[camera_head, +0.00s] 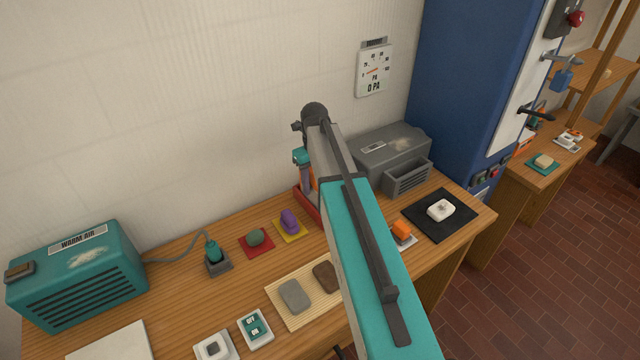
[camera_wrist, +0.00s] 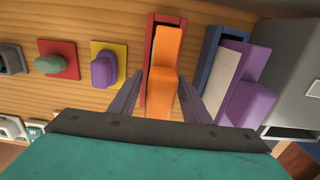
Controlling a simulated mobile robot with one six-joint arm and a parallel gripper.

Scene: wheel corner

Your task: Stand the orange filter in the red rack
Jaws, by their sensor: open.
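The orange filter (camera_wrist: 165,48) stands within the red rack (camera_wrist: 151,60) in the wrist view, its block-like grip toward me. The rack's walls show along its left side and far end. My gripper (camera_wrist: 158,104) is open, with one finger on each side of the filter's near end; a gap shows at each side. The filter's lower part is hidden, so I cannot tell how deep it sits. In the head view, the red rack (camera_head: 309,206) shows below my wrist, mostly covered by my arm.
Right of the red rack is a blue rack (camera_wrist: 209,55) with a purple filter (camera_wrist: 248,95) beside a pale panel. A grey machine (camera_wrist: 292,70) stands further right. A purple object (camera_wrist: 104,70) on a yellow mat and a green one (camera_wrist: 47,64) on a red mat lie left.

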